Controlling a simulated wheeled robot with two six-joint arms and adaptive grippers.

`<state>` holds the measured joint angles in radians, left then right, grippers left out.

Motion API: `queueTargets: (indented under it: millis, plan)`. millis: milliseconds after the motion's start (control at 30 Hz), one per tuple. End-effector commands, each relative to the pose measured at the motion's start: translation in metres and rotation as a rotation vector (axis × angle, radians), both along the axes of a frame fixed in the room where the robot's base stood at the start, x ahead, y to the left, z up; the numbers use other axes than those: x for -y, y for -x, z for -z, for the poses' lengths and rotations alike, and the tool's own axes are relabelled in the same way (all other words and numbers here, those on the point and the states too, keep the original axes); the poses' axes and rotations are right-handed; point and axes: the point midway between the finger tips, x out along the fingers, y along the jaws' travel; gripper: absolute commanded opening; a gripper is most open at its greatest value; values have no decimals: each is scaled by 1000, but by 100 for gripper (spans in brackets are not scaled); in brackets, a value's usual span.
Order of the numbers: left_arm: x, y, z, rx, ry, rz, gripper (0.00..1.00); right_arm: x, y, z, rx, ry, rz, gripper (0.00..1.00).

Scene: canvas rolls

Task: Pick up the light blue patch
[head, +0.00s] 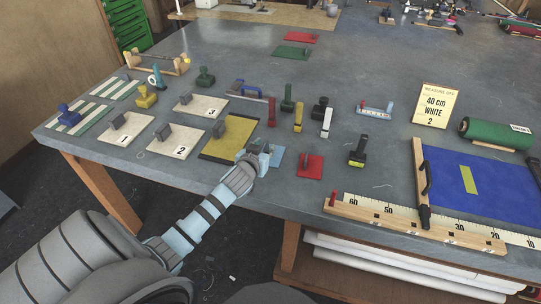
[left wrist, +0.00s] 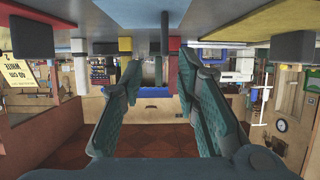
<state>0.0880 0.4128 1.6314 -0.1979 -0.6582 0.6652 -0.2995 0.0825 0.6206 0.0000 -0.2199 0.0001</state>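The light blue patch (head: 277,156) lies flat on the grey table near its front edge, just left of the red patch. My left gripper (head: 262,149) reaches in from the lower left and is over or beside the patch's left side, hiding part of it. Whether it touches the patch I cannot tell. My right gripper is not in view.
Several upright stamp-like tools stand behind. A ruler board (head: 405,222) and blue sheet (head: 480,185) are further right.

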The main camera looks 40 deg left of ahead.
Motion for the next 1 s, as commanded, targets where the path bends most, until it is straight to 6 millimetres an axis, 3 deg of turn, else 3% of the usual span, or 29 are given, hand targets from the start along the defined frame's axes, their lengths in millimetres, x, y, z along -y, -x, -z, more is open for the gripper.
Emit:
queueTargets:
  millis: [167,300,467,667,1000]
  plan:
    - [-13,-22,25,-1,1,-1,29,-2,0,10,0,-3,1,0]
    - [-18,-37,29,0,1,1,29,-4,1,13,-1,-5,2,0]
    - [-18,-37,29,-1,1,1,29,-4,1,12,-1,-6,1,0]
    - [-18,-37,29,-1,0,1,0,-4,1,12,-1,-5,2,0]
    - [-18,-37,28,-1,0,1,0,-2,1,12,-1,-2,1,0]
